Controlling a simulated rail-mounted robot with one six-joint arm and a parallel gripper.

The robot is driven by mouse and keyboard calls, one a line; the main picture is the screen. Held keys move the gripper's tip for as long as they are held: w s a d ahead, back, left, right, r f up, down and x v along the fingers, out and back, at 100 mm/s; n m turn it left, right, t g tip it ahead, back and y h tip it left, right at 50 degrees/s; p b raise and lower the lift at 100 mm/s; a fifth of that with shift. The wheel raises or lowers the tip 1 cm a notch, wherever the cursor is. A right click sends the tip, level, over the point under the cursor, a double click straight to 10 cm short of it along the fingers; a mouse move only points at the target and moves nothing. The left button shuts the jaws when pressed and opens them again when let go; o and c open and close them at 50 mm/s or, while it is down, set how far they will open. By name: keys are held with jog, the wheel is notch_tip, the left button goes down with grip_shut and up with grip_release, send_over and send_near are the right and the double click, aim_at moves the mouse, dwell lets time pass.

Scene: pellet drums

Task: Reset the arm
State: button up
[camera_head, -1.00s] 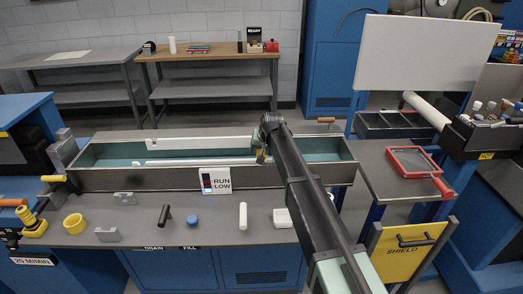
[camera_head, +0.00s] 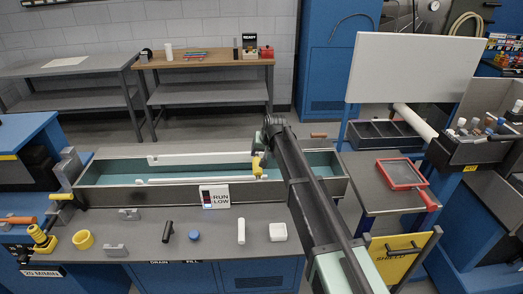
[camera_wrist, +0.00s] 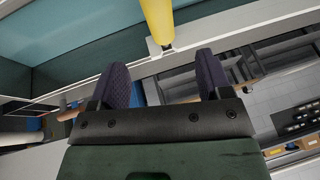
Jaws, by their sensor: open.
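My arm (camera_head: 308,190) reaches from the lower right over the bench to the long trough (camera_head: 130,197). In the head view its far end is above the trough, and the fingers cannot be made out there. In the wrist view my gripper (camera_wrist: 163,60) is open, with two dark ribbed fingers apart and nothing between them. A yellow cylinder (camera_wrist: 158,20) stands just beyond the fingertips, at a pale rail (camera_wrist: 105,75). A yellow piece (camera_head: 258,163) also shows beside the arm's end in the head view.
A RUN LOW sign (camera_head: 214,196) stands at the trough's front. A red-framed tray (camera_head: 400,174) and a white panel (camera_head: 412,68) are at right.

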jog(key=shift+f, duration=0.1)
jog(key=s+d+f+g+h, duration=0.1)
jog(key=s+d, duration=0.6)
jog(key=s, duration=0.5)
jog(key=s+d+f+g+h, duration=0.1)
jog(key=s+d, duration=0.6)
jog(key=s, duration=0.5)
jog(key=s+d+m+g+b, duration=0.1)
jog(key=s+d+g, duration=0.1)
jog(key=s+d, duration=0.6)
jog(key=s, duration=0.4)
jog(key=shift+s+f+h, duration=0.15)
jog(key=shift+f+h, duration=0.25)
jog(key=shift+c, duration=0.5)
